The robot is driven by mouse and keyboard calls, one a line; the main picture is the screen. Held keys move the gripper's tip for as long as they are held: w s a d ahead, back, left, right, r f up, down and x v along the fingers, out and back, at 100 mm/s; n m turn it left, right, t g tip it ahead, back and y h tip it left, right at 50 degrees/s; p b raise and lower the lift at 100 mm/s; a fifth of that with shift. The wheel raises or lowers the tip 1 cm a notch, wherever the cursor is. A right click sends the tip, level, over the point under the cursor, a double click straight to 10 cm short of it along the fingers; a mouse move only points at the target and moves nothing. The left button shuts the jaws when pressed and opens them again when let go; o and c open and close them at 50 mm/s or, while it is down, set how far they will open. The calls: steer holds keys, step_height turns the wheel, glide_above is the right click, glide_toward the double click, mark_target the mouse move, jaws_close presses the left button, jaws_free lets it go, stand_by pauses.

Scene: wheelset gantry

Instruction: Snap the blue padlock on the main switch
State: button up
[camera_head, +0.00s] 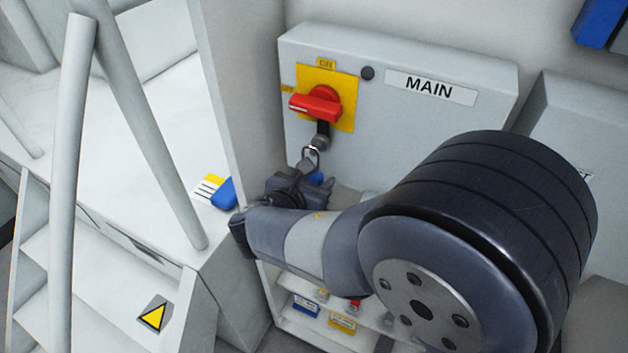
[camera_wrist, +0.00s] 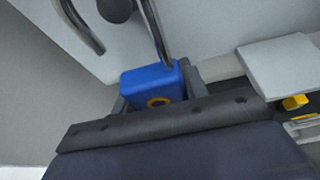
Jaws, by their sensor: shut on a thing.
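The blue padlock (camera_wrist: 150,84) is between the jaws of my gripper (camera_head: 300,186). In the head view only a little of its blue body (camera_head: 317,178) shows; the grey shackle stands up from it, just below the dark tab under the main switch (camera_head: 318,103). The switch has a red handle on a yellow plate, turned to the left. In the wrist view one shackle leg rises from the body, and a bar with a free lower end shows left of it, with a dark round part between. I cannot tell whether the shackle passes through the tab.
The grey MAIN box (camera_head: 420,130) is behind my gripper. Below is a shelf with small blue and yellow labelled items (camera_head: 341,322). A blue tag with a striped card (camera_head: 222,193) lies on the white surface at left, near slanted rails (camera_head: 72,150).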

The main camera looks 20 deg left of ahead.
steer(key=shift+w, duration=0.5)
steer(key=o, duration=1.1)
steer(key=shift+s, duration=0.1)
steer(key=b+v, duration=0.1)
steer(key=v, duration=0.9)
steer(key=shift+s+r, duration=0.1)
steer(key=shift+s, duration=0.25)
